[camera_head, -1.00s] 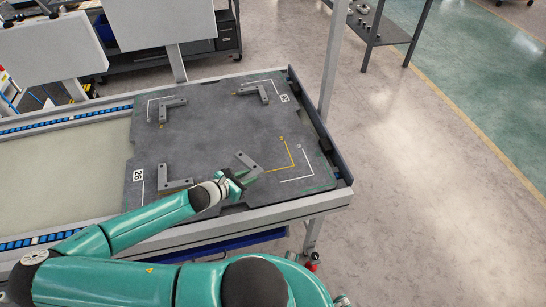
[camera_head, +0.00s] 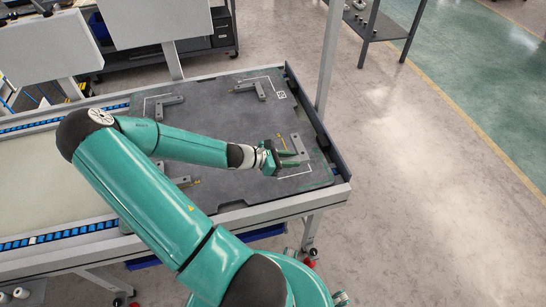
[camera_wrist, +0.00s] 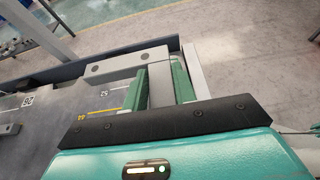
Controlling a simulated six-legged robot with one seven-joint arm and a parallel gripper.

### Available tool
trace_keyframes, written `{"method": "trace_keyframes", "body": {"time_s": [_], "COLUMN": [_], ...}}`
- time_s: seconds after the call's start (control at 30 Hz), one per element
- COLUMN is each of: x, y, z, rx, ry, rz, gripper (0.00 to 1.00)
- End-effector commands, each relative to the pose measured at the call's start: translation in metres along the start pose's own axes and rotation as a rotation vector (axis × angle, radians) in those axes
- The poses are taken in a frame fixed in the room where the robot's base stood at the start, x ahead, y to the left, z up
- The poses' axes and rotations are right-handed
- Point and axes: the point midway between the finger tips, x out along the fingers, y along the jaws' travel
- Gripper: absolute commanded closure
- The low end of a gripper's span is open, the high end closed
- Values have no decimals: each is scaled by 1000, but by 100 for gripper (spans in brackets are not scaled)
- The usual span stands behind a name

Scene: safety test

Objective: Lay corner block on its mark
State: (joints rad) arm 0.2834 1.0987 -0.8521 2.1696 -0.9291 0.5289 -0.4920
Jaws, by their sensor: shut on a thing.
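My gripper (camera_head: 289,158) is shut on one arm of a grey L-shaped corner block (camera_head: 298,145), at the right front of the dark plate (camera_head: 225,120). In the wrist view the block (camera_wrist: 118,67) has one arm between my green fingers (camera_wrist: 162,82) and the other reaching left. A white corner line (camera_head: 296,175) and part of a yellow line (camera_head: 281,142) show beside the block; the rest is covered by the block and gripper. I cannot tell whether the block touches the plate.
Other grey corner blocks lie at the plate's back left (camera_head: 170,101), back right (camera_head: 259,88) and front left (camera_head: 182,181), the last partly behind my arm. A raised dark wall (camera_head: 312,120) borders the plate's right side. The plate's middle is clear.

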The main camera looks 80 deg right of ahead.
Motion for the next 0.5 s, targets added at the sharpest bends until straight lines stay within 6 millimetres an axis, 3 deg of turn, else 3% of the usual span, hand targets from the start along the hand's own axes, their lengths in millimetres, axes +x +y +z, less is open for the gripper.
{"method": "trace_keyframes", "body": {"time_s": [0.27, 0.5], "x": [-1, 8], "y": [61, 92], "z": [-30, -72], "rx": [2, 0], "ry": [1, 0], "rz": [0, -1], "gripper": [100, 100]}}
